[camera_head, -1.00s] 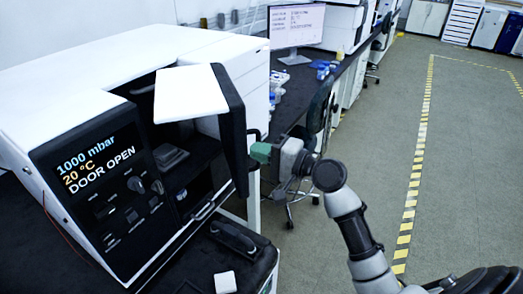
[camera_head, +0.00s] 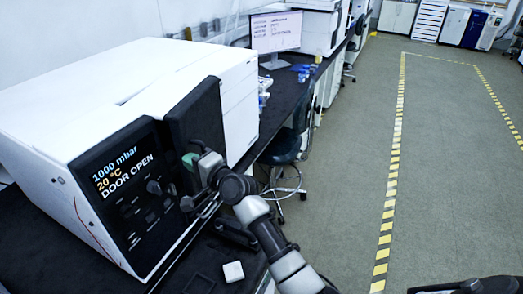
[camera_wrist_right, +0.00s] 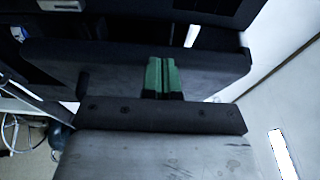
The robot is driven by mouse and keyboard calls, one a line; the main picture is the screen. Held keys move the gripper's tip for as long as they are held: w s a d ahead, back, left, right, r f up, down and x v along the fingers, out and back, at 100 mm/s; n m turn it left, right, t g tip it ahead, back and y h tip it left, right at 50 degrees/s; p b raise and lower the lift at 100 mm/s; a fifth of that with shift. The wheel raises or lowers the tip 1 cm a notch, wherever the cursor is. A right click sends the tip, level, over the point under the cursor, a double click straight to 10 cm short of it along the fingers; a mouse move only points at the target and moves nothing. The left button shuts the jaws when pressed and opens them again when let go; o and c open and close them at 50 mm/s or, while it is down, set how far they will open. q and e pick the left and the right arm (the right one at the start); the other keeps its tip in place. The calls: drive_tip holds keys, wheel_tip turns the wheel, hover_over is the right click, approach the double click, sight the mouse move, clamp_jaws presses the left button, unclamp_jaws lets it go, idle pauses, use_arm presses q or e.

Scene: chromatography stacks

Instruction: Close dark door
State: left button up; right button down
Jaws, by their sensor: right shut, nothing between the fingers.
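The dark door (camera_head: 200,118) is on the front of the white machine, right of its display panel (camera_head: 128,180). The inside of the machine is mostly hidden. My left gripper is not in view.
The white machine (camera_head: 120,85) stands on a dark bench. A small white block (camera_head: 233,271) lies on a dark surface below the door. A stool (camera_head: 284,146) and a monitor (camera_head: 276,32) are behind my right arm. The floor to the right is open, with striped tape.

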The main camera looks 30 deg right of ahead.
drive_tip(key=shift+w+a, duration=0.5)
drive_tip(key=shift+a, duration=0.2)
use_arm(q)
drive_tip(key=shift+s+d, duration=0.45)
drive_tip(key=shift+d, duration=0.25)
use_arm(e)
drive_tip(key=shift+w+a, duration=0.35)
drive_tip(key=shift+a, duration=0.2)
